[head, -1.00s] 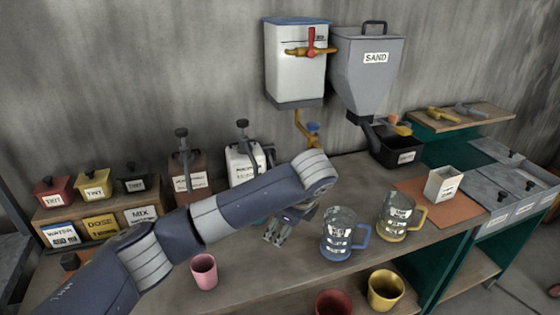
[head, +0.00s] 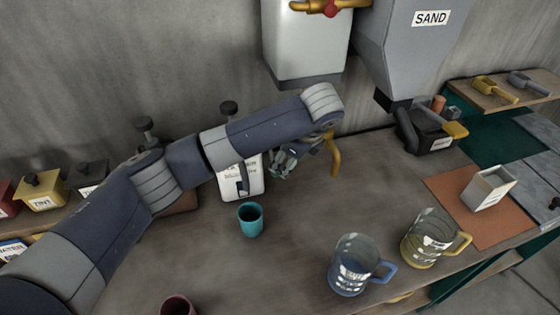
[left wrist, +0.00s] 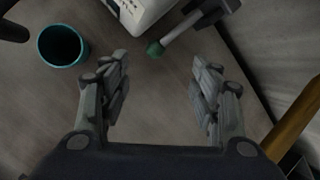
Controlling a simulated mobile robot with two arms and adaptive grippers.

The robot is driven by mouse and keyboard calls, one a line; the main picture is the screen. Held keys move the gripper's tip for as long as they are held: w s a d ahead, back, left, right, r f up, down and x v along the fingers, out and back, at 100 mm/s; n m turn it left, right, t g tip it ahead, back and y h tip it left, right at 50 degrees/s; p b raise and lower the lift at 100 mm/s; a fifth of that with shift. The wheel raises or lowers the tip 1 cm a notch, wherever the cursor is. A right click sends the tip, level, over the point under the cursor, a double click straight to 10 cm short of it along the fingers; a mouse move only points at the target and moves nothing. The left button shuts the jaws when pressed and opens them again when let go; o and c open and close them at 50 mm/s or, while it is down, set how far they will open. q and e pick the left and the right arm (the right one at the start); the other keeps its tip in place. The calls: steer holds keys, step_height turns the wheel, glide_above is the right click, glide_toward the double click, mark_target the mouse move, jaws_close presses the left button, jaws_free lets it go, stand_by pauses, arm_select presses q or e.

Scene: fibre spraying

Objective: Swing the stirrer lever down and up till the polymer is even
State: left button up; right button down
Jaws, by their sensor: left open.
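The white polymer container (head: 228,181), its label partly covered, stands at the back of the bench, partly behind my left arm. In the left wrist view its white body (left wrist: 150,8) is at the top, with a grey lever (left wrist: 186,27) ending in a green knob (left wrist: 154,49). My left gripper (head: 283,163) is beside the container's right side. In the left wrist view the gripper (left wrist: 160,78) is open and empty, with the knob ahead of and between its fingers, apart from them. The polymer inside is hidden. My right gripper is out of view.
A teal cup (head: 250,221) stands in front of the container and shows in the left wrist view (left wrist: 62,46). A blue-handled jug (head: 352,265) and yellow-handled jug (head: 428,238) stand to the right. A yellow pipe (head: 334,158) is close right of the gripper.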

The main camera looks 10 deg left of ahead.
mark_target(279, 169)
arm_select(q)
steer(key=p+x, duration=0.1)
steer(key=x, duration=0.7)
steer(key=shift+w+a+f+p, duration=0.1)
steer(key=shift+a+f+p, duration=0.1)
steer(key=shift+f+p, duration=0.2)
